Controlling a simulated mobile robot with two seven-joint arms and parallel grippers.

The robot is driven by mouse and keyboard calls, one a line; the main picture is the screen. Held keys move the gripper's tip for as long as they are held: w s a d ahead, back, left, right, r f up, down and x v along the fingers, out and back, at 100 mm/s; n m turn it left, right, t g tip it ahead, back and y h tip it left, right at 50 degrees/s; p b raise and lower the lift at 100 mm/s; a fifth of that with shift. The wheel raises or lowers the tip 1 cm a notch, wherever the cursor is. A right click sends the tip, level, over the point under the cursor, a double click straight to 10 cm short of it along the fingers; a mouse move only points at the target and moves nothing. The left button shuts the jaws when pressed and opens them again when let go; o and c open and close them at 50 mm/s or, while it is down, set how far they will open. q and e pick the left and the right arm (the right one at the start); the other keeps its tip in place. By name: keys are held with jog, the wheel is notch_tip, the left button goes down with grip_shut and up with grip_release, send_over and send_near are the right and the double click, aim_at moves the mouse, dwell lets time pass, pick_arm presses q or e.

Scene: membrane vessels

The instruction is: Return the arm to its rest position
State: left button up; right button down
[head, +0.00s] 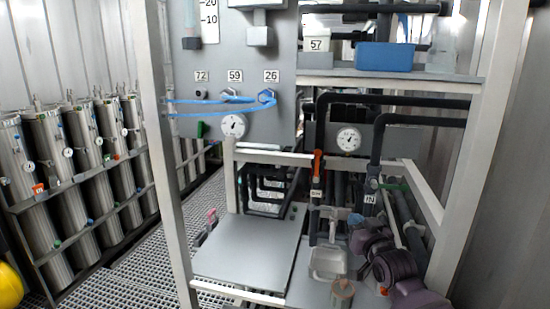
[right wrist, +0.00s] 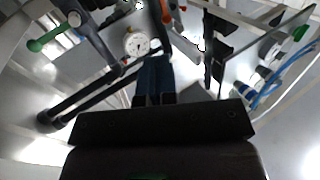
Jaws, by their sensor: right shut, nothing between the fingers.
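My right arm comes in from the lower right in the head view, in front of the pipework of the frame. Its gripper (head: 355,218) is small and dark there, close to the pipes and valves. In the right wrist view the two dark fingers of the right gripper (right wrist: 155,75) lie together, shut with nothing between them. A round pressure gauge (right wrist: 137,44) shows just beyond the fingertips. I cannot tell the exact gap between the gripper and the pipes. My left gripper is not in view.
Metal frame posts (head: 170,150) and dark pipes (head: 425,101) surround the arm. An orange-handled valve (head: 317,163) and a gauge (head: 348,139) are nearby. A blue box (head: 386,57) sits on the upper shelf. A grey flat plate (head: 250,250) lies left; steel cylinders (head: 45,155) stand further left.

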jog(key=s+d+f+g+h+b, duration=0.1)
jog(key=s+d+f+g+h, duration=0.1)
jog(key=s+f, duration=1.3)
jog(key=s+d+f+g+h, duration=0.2)
jog(key=s+d+f+g, duration=0.2)
jog(key=s+f, duration=1.1)
jog(key=s+d, duration=0.1)
jog(key=s, duration=0.7)
jog(key=shift+f+m+b, duration=0.25)
jog(key=shift+m+b, duration=0.05)
jog(key=shift+b, duration=0.1)
